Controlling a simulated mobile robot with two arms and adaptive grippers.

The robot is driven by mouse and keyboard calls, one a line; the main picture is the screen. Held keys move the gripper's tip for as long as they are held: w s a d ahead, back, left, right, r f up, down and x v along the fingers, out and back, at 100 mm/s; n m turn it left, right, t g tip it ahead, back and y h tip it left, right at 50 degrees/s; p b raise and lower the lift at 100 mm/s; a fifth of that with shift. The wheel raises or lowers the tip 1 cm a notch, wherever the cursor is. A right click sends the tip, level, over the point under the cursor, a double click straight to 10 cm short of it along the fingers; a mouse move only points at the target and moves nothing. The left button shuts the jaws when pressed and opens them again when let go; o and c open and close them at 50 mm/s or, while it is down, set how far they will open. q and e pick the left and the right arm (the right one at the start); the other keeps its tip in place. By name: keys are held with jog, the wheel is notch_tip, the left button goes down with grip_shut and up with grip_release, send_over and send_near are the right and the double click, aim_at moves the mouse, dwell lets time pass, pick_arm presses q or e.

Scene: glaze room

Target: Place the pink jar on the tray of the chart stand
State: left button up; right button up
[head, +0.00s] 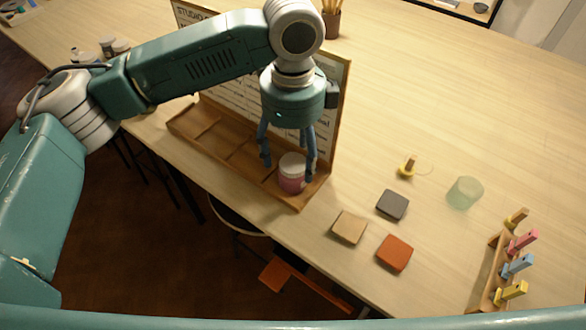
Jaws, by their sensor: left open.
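The pink jar (292,180) with a pale lid stands upright in the right-end compartment of the wooden tray (182,125) of the chart stand (342,95). My left gripper (288,162) points down over the jar, its fingers spread open on either side of the lid. I cannot tell whether a finger touches the jar. My left arm hides part of the chart panel. My right gripper is not in view.
Grey (392,205), tan (349,228) and orange (394,252) tiles lie right of the stand. A wooden rack (490,270) holds colored tools at right. The table's far right is clear.

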aim_at(293, 163)
pick_arm(q)
notch_tip(293, 163, up, 6)
jog(key=shift+r+b, duration=0.15)
jog(key=shift+b, duration=0.15)
jog(key=shift+s, duration=0.1)
dwell(0.4)
